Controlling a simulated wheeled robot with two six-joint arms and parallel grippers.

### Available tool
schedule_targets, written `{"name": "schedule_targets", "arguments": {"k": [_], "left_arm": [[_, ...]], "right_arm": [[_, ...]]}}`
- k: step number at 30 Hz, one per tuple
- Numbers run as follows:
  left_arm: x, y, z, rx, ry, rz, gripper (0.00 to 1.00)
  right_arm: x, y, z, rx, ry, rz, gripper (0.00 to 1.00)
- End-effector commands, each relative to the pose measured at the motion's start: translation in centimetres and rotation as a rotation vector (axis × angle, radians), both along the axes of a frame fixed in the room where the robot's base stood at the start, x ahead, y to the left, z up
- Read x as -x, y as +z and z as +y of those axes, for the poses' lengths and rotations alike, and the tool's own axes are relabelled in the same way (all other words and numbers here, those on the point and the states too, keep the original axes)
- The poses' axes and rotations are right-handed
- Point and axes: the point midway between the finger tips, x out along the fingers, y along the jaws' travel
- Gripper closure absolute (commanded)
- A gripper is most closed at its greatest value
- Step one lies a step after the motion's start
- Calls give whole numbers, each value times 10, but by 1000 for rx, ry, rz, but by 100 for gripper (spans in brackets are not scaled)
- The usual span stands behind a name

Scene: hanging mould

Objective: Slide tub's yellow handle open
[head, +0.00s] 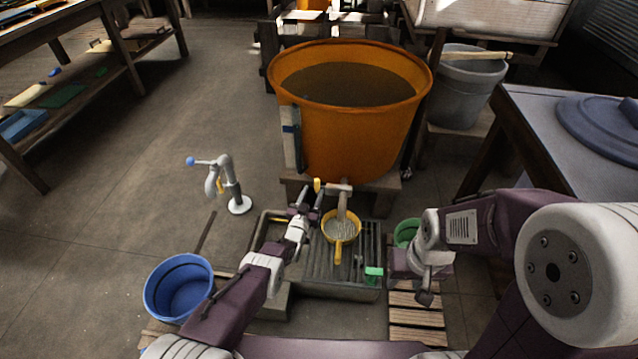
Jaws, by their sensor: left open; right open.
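The orange tub (345,130) stands on a low wooden support and holds dark liquid. A pale spout (341,190) comes out low on its front. The small yellow handle (317,185) stands up at the left end of the spout's fitting. My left gripper (311,199) is open, just below and in front of the yellow handle; I cannot tell whether it touches it. My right gripper (424,292) is open and low at the right, beside the green bucket, well away from the handle.
A yellow strainer (341,236) sits below the spout over a ridged drain tray (318,268). A blue bucket (179,288) stands left, a green bucket (406,231) right. A white stand with a blue knob (239,204) is on the floor.

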Motion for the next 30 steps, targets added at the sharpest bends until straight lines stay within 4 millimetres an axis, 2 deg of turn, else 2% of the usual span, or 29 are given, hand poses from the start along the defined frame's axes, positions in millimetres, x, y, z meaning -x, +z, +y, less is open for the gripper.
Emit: {"name": "schedule_targets", "arguments": {"k": [8, 16, 21, 25, 30], "left_arm": [[-31, -12, -8, 0, 0, -2, 57], [-45, -11, -11, 1, 0, -3, 57], [-61, -10, -15, 1, 0, -4, 57], [-73, -7, -18, 0, 0, -4, 57], [-85, -2, -21, 0, 0, -1, 57]], "right_arm": [[0, -62, 0, 0, 0, 0, 57], [0, -127, 0, 0, 0, 0, 57], [0, -164, 0, 0, 0, 0, 57], [0, -183, 0, 0, 0, 0, 57], [0, -192, 0, 0, 0, 0, 57]]}}
